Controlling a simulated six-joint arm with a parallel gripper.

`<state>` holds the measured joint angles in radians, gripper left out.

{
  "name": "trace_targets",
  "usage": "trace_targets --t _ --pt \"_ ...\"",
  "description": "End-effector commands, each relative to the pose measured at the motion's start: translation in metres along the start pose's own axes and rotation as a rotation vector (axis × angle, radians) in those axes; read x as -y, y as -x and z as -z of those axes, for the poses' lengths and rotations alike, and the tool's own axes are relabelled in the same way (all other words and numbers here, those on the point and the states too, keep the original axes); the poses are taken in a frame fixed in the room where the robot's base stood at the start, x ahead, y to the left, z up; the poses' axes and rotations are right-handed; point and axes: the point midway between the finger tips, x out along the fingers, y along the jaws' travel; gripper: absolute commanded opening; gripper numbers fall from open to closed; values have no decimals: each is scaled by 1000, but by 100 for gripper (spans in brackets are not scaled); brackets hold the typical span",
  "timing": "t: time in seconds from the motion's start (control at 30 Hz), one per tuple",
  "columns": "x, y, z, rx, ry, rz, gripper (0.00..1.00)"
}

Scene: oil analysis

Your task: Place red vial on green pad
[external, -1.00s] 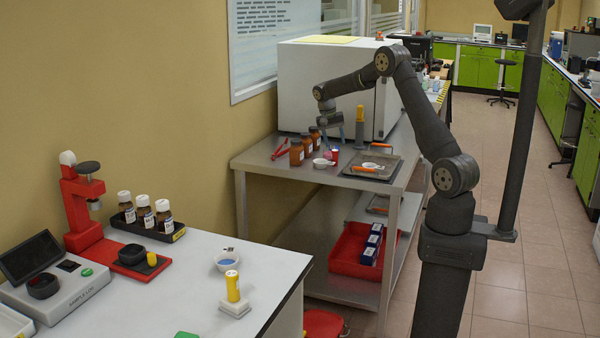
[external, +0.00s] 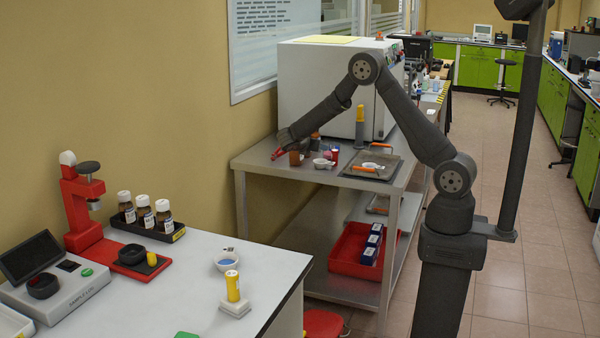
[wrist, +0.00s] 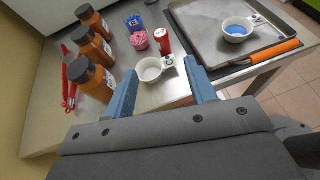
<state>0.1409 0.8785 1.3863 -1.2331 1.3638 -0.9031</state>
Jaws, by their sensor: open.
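The red vial (wrist: 162,40) stands upright on the steel bench in the wrist view, just beyond a small white bowl. It is a small red shape (external: 334,157) in the external view. My gripper (wrist: 160,67) is open and empty. Its two blue fingers point toward the bowl and vial, with the vial farther off and touching neither finger. In the external view my gripper is low over the left part of the steel bench and partly hidden by my wrist. A green pad (external: 187,335) shows only partly at the bottom edge of the white table.
A pink container (wrist: 139,41) and a blue one (wrist: 134,23) stand beside the vial. A metal tray (wrist: 205,45) is on the right. A white oven (external: 325,85) stands behind.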

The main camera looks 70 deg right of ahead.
Motion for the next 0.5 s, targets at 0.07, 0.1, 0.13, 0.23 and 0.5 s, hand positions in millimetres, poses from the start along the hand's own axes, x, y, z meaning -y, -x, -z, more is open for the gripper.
trace_targets --t 0.07,0.1,0.13,0.23,0.5 --pt "1 -13 0 0 3 4 51" --pt "1 -22 0 0 2 5 51" --pt "1 -28 0 0 2 5 51" --pt "2 -50 0 -1 1 6 51" --pt "1 -103 1 -2 -2 5 51"
